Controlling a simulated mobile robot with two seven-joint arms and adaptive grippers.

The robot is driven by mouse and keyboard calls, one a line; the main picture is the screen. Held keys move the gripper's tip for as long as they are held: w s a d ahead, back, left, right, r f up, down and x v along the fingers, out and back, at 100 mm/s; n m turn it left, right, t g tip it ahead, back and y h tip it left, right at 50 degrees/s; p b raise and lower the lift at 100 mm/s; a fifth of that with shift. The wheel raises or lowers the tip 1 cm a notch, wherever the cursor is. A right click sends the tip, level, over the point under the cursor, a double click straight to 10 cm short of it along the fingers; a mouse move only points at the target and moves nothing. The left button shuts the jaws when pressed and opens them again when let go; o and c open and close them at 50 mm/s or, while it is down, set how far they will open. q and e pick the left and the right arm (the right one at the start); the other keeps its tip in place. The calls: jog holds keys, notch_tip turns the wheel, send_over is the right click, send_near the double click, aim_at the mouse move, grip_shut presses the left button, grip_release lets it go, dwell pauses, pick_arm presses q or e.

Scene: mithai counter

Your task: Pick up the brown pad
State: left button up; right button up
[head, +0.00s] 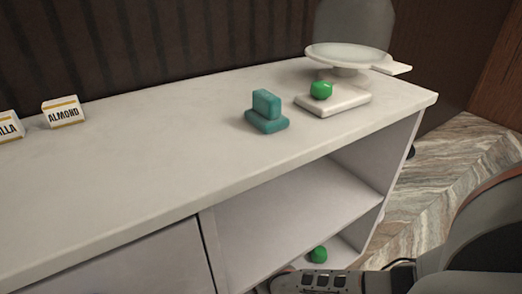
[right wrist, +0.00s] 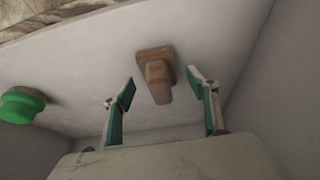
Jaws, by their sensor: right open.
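The brown pad (right wrist: 157,72) shows in the right wrist view, a flat brown base with a narrower brown block on it. It rests on the pale shelf surface and appears between the two fingertips, a little beyond them. My right gripper (right wrist: 160,90) is open and empty, its teal-padded fingers spread on either side of the pad. In the head view my right arm reaches in at the lower shelf, and the pad and fingers are hidden there. My left gripper is not in view.
A green knobbed object (right wrist: 20,105) lies left of the pad, and a green piece shows on the lower shelf (head: 318,254). On the counter (head: 150,150) stand a teal pad (head: 266,112), a white block with a green knob (head: 333,99), a scale (head: 348,56) and an ALMOND label (head: 63,112). Shelf walls flank the gripper.

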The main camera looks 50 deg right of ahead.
jog(key=shift+s+f, duration=0.2)
jog(key=shift+f, duration=0.3)
jog(key=shift+w+r, duration=0.2)
jog(key=shift+w, duration=0.05)
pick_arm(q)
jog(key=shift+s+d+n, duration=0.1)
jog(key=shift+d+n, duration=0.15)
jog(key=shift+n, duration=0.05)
pick_arm(e)
jog(key=c, duration=1.2)
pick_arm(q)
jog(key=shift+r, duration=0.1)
pick_arm(e)
jog(key=shift+r, duration=0.1)
